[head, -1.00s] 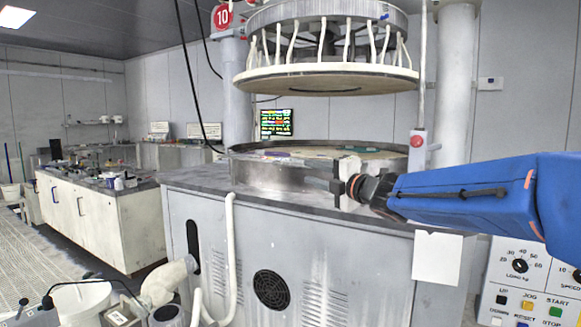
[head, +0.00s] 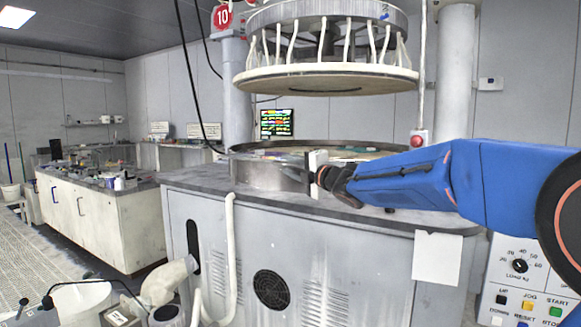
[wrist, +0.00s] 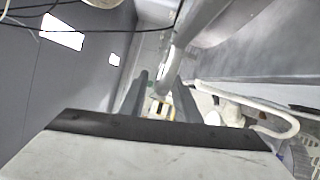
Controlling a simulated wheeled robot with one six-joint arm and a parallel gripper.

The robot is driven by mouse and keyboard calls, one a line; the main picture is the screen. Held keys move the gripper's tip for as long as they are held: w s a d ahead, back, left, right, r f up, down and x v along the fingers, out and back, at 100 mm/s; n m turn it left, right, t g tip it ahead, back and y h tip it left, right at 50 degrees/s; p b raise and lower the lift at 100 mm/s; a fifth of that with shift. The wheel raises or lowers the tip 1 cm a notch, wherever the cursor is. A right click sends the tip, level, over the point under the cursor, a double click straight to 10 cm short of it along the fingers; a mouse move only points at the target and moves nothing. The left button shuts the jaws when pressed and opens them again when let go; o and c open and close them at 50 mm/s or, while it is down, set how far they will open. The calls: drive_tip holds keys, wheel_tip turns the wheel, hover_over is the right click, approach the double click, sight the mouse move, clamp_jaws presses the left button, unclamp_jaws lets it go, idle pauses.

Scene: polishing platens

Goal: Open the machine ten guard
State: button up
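Machine ten carries the red sign 10 (head: 222,16). Its guard (head: 262,174) is a low, curved grey metal wall at the front left of the round platen area. The arm hides how far it runs to the right. My gripper (head: 294,172) reaches in from the right, its fingers pointing left in front of the guard's right part. In the wrist view the two dark fingers (wrist: 160,97) are apart. A pale grey curved band shows beyond and between them. I cannot tell whether the fingers touch the guard.
The round upper head (head: 325,78) with several white hoses hangs above the platen. A post with a red button (head: 418,140) stands at the right. The grey worktop (head: 195,180) is clear at the left. A control panel (head: 520,285) is at the lower right.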

clamp_jaws()
drive_tip(key=shift+w+d+r, duration=0.1)
drive_tip(key=shift+w+r, duration=0.05)
drive_tip(key=shift+r, duration=1.35)
unclamp_jaws()
drive_tip(key=v, duration=1.7)
drive_tip(key=shift+s, duration=0.25)
